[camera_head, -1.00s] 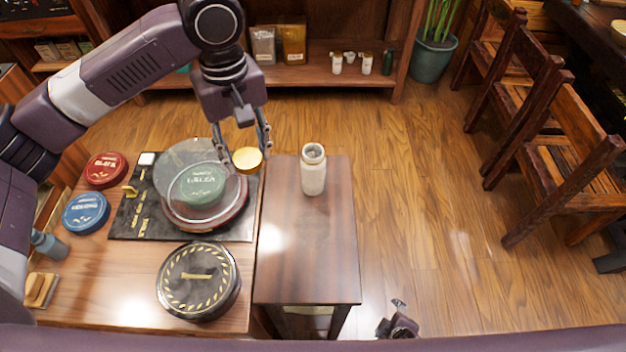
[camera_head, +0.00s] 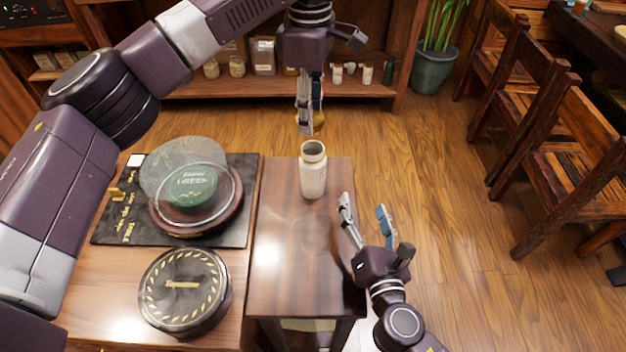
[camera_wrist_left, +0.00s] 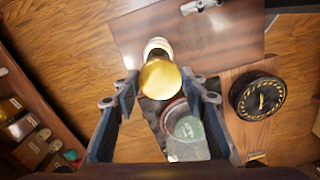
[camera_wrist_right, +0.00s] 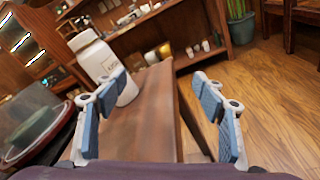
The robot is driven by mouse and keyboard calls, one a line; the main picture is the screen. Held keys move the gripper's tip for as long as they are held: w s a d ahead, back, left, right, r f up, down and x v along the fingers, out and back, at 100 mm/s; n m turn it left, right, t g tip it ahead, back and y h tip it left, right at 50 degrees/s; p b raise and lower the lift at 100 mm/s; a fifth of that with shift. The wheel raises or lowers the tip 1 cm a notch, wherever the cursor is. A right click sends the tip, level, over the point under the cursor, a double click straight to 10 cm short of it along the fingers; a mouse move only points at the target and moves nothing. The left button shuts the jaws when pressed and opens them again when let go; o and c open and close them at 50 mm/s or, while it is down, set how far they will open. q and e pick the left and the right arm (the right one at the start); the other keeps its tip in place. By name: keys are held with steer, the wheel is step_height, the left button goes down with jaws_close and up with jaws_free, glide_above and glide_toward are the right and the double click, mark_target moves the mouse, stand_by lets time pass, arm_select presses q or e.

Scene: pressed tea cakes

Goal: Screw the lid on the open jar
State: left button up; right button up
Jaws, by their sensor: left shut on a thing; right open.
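The open jar (camera_head: 313,178), a white cylinder with a dark open mouth, stands upright on the small dark wooden table (camera_head: 290,270). My left gripper (camera_head: 306,126) is shut on the gold lid (camera_wrist_left: 160,80) and holds it above and just behind the jar in the head view. The lid is mostly hidden behind the fingers there. In the left wrist view the lid partly covers the jar (camera_wrist_left: 156,46). My right gripper (camera_head: 364,207) is open and empty at the table's right edge, to the right of and nearer than the jar. The jar (camera_wrist_right: 98,62) shows beyond its left finger in the right wrist view.
The left table holds a dark mat (camera_head: 118,226) with a green tea cake (camera_head: 193,186) under a clear cover, and a round black tin (camera_head: 184,290). Shelves (camera_head: 180,90) stand behind. Wooden chairs (camera_head: 560,150) stand at right. The small table's front is clear.

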mark_target(317, 182)
arm_select(q)
steer(key=shift+w+d, duration=0.15)
steer(key=shift+d, duration=0.05)
arm_select(e)
steer(key=a+n+y, duration=0.1)
steer(key=a+n, duration=0.1)
steer(key=s+a+r+n+y, duration=0.1)
steer(key=a+n, duration=0.1)
steer(key=n, duration=0.1)
steer(key=a+n+y, duration=0.1)
steer(key=a+n, duration=0.1)
steer(key=shift+s+r+y, duration=0.15)
steer(key=shift+y, duration=0.25)
arm_select(q)
steer(key=shift+n, duration=0.3)
arm_select(e)
steer(key=shift+s+a+n+y, duration=0.25)
steer(key=shift+a+n+y, duration=0.2)
steer(key=shift+n, duration=0.55)
steer(key=x, duration=1.2)
steer(key=shift+w, duration=0.1)
steer(key=shift+c, duration=0.5)
jaws_close()
arm_select(q)
steer(key=shift+d+f, duration=0.1)
steer(key=shift+f, duration=2.35)
